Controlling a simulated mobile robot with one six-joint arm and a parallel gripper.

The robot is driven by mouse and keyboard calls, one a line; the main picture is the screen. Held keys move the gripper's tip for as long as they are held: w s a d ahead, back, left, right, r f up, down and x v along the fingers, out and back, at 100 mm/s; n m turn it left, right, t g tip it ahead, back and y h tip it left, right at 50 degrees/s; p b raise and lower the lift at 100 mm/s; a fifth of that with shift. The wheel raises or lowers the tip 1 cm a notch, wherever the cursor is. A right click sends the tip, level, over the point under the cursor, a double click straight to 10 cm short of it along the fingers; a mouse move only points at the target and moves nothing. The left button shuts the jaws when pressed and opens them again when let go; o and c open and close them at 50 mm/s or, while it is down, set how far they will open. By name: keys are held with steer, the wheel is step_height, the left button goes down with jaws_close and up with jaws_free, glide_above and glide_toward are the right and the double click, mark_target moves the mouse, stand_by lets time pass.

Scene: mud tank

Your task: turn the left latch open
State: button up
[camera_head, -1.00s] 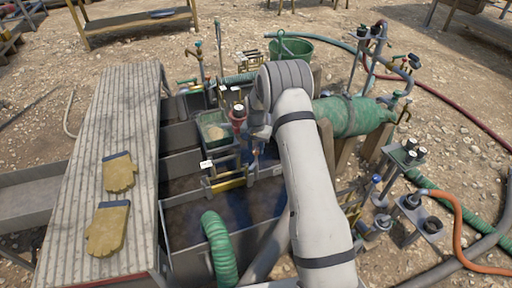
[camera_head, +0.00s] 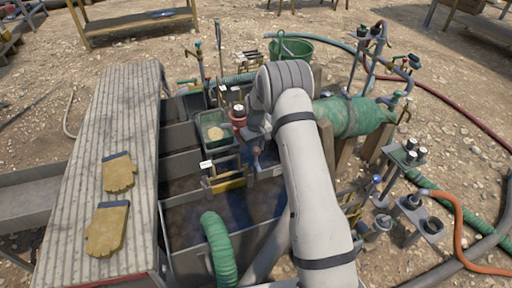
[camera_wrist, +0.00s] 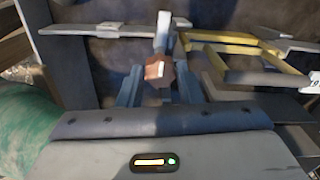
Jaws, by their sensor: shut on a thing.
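The latch (camera_wrist: 163,32) stands in the middle of the wrist view as a grey upright bar with a worn copper-brown end (camera_wrist: 157,70). My gripper (camera_wrist: 158,78) has its two blue-grey fingers on either side of that brown end and is shut on it. The bar rises past the fingers toward a dark grey wall. In the head view, a small reddish-brown piece (camera_head: 258,153) shows beside my wrist, over the tank's edge. The fingers are mostly hidden there by my arm.
Yellow rails (camera_wrist: 225,55) lie close right of the fingers. A grey ledge (camera_wrist: 95,30) is at left. A green cylinder (camera_head: 345,116) lies right of my arm. A red funnel (camera_head: 238,116) and a sample tray (camera_head: 214,148) stand left of my wrist.

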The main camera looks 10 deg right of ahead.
steer(key=shift+n, duration=0.5)
steer(key=o, duration=1)
step_height(320, 180, up, 8)
steer(key=shift+f+p, duration=0.1)
steer(key=shift+p, duration=0.5)
